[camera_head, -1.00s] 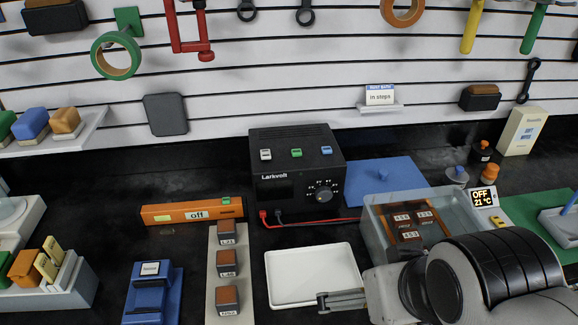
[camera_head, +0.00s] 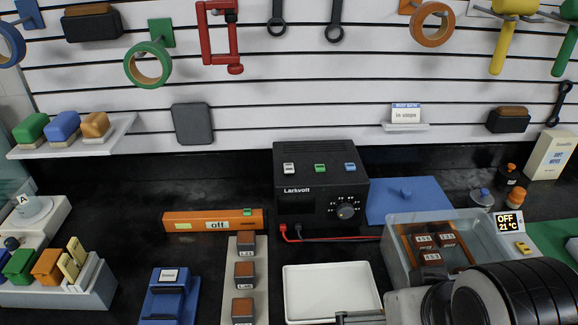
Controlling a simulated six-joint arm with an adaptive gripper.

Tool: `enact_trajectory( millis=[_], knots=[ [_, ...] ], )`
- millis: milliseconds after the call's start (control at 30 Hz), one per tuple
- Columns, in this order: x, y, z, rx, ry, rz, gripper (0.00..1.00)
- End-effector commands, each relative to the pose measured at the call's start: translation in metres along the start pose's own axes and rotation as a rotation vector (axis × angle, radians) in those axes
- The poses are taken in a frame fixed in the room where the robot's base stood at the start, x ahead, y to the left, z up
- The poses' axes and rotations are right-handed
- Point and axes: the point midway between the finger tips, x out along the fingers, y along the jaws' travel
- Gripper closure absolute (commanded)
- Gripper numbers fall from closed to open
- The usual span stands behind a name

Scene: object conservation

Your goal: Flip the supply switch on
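The black Larkvolt supply (camera_head: 321,187) stands at the back middle of the bench. On its top front are a white switch (camera_head: 289,168), a green switch (camera_head: 320,168) and a blue switch (camera_head: 350,167). Its front has a dark blank display and a round dial (camera_head: 345,211). Their exact switch positions are too small to tell. An orange bar (camera_head: 213,221) left of the supply reads "off" and has a green piece on top. My gripper (camera_head: 360,318) is at the bottom edge, over the front of the white tray and away from the supply. Its fingertips are partly cut off.
Red and black leads run right from the supply's base. A white tray (camera_head: 332,312) lies in front. Brown blocks line a strip (camera_head: 260,290).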

Motion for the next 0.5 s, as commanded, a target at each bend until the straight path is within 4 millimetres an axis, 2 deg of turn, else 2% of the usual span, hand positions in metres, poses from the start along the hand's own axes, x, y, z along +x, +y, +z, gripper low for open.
enact_trajectory(
  millis=[33,367,500],
  knots=[
    [0.000,0.000,0.000,0.000,0.000,0.000,0.13],
    [0.007,-0.005,0.002,-0.021,-0.033,-0.011,0.99],
    [0.014,-0.010,0.000,-0.038,-0.066,-0.019,1.00]
  ],
)
